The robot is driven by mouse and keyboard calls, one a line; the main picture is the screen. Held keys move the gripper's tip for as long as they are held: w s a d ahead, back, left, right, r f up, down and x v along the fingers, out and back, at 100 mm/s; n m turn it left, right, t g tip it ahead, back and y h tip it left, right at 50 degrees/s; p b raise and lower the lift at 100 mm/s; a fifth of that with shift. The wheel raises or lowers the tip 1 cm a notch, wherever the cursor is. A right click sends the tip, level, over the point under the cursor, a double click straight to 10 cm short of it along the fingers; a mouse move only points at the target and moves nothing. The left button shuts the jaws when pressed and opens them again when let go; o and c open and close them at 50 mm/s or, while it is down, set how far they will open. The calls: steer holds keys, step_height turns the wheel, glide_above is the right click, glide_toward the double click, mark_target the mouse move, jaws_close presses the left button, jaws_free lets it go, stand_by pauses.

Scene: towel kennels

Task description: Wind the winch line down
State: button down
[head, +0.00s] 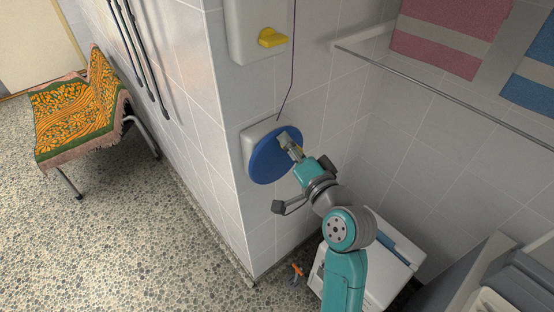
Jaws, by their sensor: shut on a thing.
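The winch is a blue disc (268,163) on a pale housing (249,142) fixed to the tiled wall. A thin dark line (293,60) runs from the top of the picture down to the housing behind the disc. My gripper (287,140) is at the upper right part of the disc's face. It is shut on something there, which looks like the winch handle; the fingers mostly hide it. Above, a white box with a yellow lever (271,38) is mounted on the same wall.
A metal rail (440,95) crosses the right wall below pink (445,35) and blue (532,78) towels. A white box-like unit (385,255) stands below my arm. A bench with an orange patterned cover (78,115) is at left. The pebbled floor between is open.

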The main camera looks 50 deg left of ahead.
steer(key=c, duration=0.6)
jaws_free()
steer(key=shift+c, duration=0.2)
steer(key=d, duration=0.9)
steer(key=shift+s, duration=0.35)
steer(key=shift+f, duration=0.1)
